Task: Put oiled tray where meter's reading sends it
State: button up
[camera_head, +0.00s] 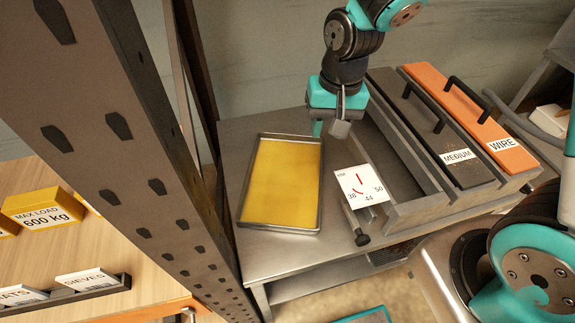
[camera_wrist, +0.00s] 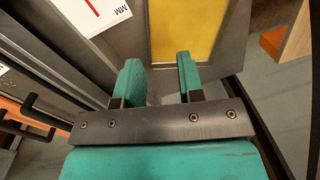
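The oiled tray (camera_head: 279,229) is a shallow metal tray filled with yellow. It lies flat on the left of the metal bench, and its yellow (camera_wrist: 185,28) shows in the wrist view. The meter (camera_head: 361,186) is a white card with red marks and the numbers 38, 44 and 50. I cannot tell its exact reading. My gripper (camera_head: 329,130) is above the bench by the tray's far right corner. In the wrist view its teal fingers (camera_wrist: 158,82) are apart with nothing between them.
A grey rack right of the meter has an open slot (camera_head: 383,152), a dark lid labelled MEDIUM (camera_head: 440,135) and an orange lid labelled WIRE (camera_head: 470,112), both with black handles. A perforated post (camera_head: 130,140) stands left. A wooden shelf (camera_head: 40,240) holds labelled blocks.

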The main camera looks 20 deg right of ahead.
notch_tip(320, 180, down, 3)
jog(key=w+d+m+h+p, duration=0.1)
jog(key=w+d+m, duration=0.1)
jog(key=w, duration=0.1)
jog(key=p, duration=0.2)
send_over(322, 178)
jog(key=f, duration=1.1)
jog(key=shift+s+f, duration=0.15)
jog(key=shift+s, duration=0.15)
jog(key=shift+w+f+p, duration=0.2)
jog(key=shift+f+p, duration=0.15)
jog(key=shift+f, duration=1.3)
jog(key=shift+w+f+p, duration=0.15)
jog(key=shift+f+p, duration=0.15)
jog(key=shift+f, duration=1.3)
grip_shut()
